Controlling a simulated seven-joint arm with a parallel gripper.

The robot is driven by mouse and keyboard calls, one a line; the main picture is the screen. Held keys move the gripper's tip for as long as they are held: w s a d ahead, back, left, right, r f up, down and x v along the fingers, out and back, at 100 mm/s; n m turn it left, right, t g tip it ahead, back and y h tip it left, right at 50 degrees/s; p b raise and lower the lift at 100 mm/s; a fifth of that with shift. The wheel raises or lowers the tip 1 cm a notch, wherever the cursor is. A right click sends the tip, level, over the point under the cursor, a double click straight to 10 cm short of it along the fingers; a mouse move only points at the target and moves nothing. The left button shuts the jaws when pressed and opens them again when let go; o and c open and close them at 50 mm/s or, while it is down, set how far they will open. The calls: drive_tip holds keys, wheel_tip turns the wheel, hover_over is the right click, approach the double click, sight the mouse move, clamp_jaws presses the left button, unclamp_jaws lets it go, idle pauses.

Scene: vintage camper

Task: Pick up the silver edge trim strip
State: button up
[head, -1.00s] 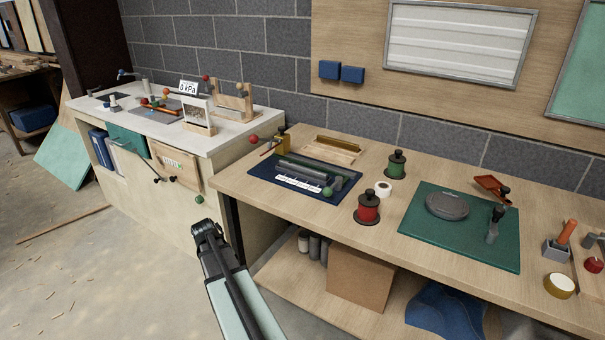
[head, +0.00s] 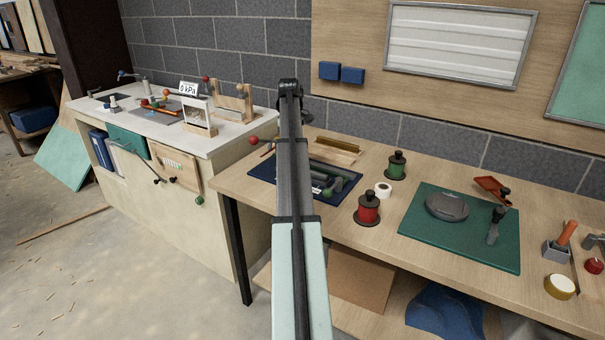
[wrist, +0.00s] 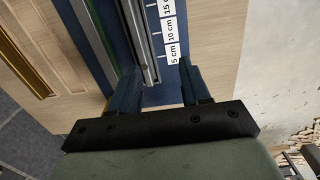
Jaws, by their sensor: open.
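The silver edge trim strip (wrist: 144,38) lies lengthwise on the dark blue mat (wrist: 122,30) in the wrist view, beside a white scale marked in centimetres. My gripper (wrist: 157,84) is open and empty, its two dark blue fingers to either side of the strip's near end as seen from above. I cannot tell how high the fingertips are above the mat. A darker grey strip (wrist: 90,32) lies to the left, outside the fingers. In the head view the mat (head: 262,168) is partly covered by my arm, and my gripper is hidden there.
A wooden block with a brass strip (head: 338,145) stands behind the mat. A red spool (head: 367,210), a green spool (head: 397,165) and a white tape roll (head: 383,190) stand to the right. A green cutting mat (head: 440,240) lies further right.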

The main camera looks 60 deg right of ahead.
drive_tip(key=d+r, duration=0.3)
drive_tip(key=d, duration=0.2)
drive_tip(key=f, duration=0.9)
drive_tip(key=shift+s+a, duration=0.2)
drive_tip(key=shift+a, duration=0.05)
drive_tip(key=f, duration=0.4)
drive_tip(key=shift+s+a, duration=0.2)
drive_tip(key=shift+s, duration=0.2)
drive_tip(key=shift+f, duration=0.5)
clamp_jaws()
